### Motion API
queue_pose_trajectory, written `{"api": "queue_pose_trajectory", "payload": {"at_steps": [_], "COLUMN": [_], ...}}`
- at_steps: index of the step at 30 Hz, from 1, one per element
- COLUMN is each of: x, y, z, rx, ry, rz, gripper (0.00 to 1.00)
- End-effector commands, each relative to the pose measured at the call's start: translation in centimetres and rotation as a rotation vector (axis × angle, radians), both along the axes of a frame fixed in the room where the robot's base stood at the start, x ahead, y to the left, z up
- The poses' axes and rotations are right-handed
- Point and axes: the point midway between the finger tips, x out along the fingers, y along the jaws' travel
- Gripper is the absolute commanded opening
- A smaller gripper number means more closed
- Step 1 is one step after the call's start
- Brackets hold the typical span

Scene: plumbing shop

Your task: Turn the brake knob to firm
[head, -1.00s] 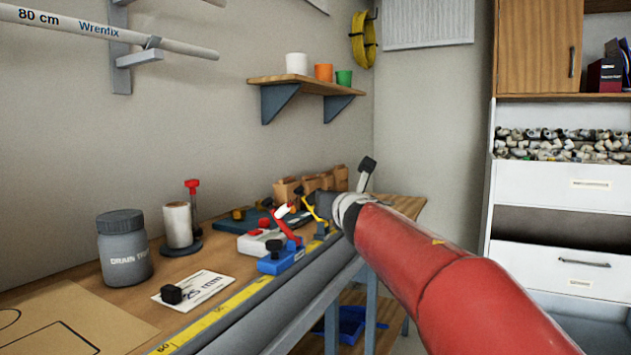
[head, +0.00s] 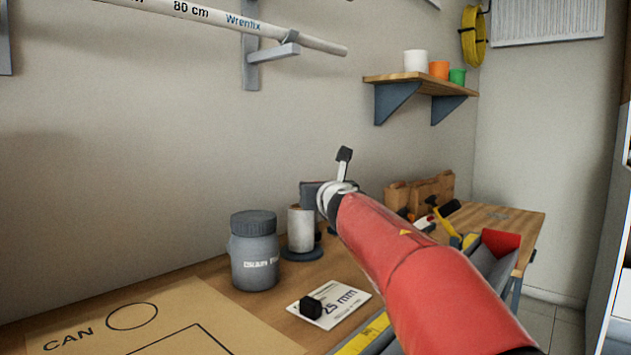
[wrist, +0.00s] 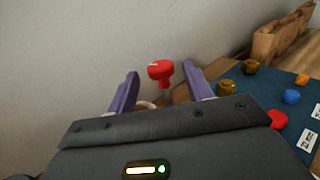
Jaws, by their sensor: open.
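The red knob (wrist: 160,72) stands upright on a thin stem in the wrist view. It appears between the two purple fingers of my open gripper (wrist: 161,78), with no finger visibly touching it. A pale round edge, perhaps the spool's top, shows behind the palm. In the head view the white spool (head: 300,230) stands on a dark round base on the bench, and my gripper's dark body (head: 310,196) is over it. The knob is hidden there behind my arm. I cannot read any firm mark or the knob's setting.
A grey drain jar (head: 255,260) stands left of the spool. A 25 mm card (head: 340,300) with a black block (head: 311,307) lies in front. A blue mat (wrist: 245,82) with small coloured parts is at the right. A pipe (head: 290,38) hangs on wall brackets above.

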Motion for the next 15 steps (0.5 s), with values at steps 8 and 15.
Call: {"api": "queue_pose_trajectory", "payload": {"at_steps": [8, 15], "x": [3.3, 3.8], "y": [1.0, 1.1], "z": [0.1, 0.0], "rx": [-0.001, 0.0], "ry": [0.0, 0.0], "rz": [0.0, 0.0], "gripper": [0.51, 0.51]}}
